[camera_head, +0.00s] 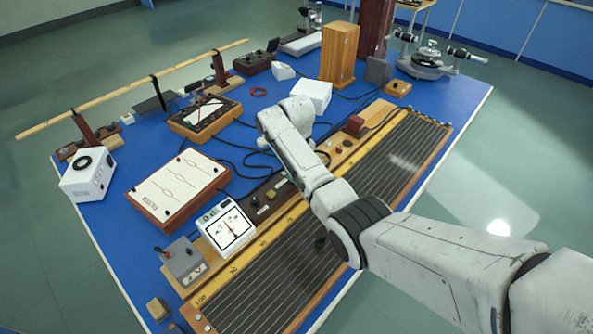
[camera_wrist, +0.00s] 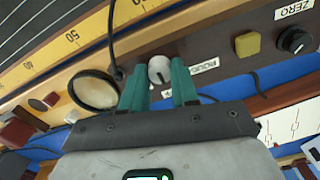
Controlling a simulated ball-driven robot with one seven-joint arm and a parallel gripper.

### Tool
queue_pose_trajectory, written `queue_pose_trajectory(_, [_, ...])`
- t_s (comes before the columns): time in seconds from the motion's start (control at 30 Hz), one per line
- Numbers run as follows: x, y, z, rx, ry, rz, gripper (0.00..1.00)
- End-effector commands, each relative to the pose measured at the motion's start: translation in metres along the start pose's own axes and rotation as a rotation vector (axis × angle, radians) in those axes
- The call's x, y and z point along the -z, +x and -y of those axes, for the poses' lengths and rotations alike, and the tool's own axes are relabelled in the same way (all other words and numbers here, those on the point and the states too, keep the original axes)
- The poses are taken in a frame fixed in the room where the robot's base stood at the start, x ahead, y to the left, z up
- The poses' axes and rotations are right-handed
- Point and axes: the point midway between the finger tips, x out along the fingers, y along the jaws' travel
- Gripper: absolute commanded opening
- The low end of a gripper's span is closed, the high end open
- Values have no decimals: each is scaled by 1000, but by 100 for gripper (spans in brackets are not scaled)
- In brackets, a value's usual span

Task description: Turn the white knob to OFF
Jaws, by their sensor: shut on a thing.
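The white knob (camera_wrist: 160,70) sits on the front of a dark brown panel in the wrist view. It has a dark pointer line on its face. A small white label (camera_wrist: 204,66) is beside it on the right; I cannot read it surely. My gripper (camera_wrist: 160,76) has its two teal fingers at either side of the knob, shut on it. In the head view my arm hides the knob and the gripper's fingers.
A yellow button (camera_wrist: 247,44) and a black knob (camera_wrist: 295,41) marked ZERO lie right of the white knob. A round black-rimmed disc (camera_wrist: 95,90) and a dark cable are close on the left.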

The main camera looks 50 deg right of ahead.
Motion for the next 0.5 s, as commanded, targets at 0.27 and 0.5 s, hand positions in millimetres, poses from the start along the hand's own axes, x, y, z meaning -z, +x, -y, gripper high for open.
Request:
queue_pose_trajectory(0.27, [1, -1, 0, 0, -2, -5, 42])
queue_pose_trajectory(0.5, [1, -1, 0, 0, -2, -2, 54])
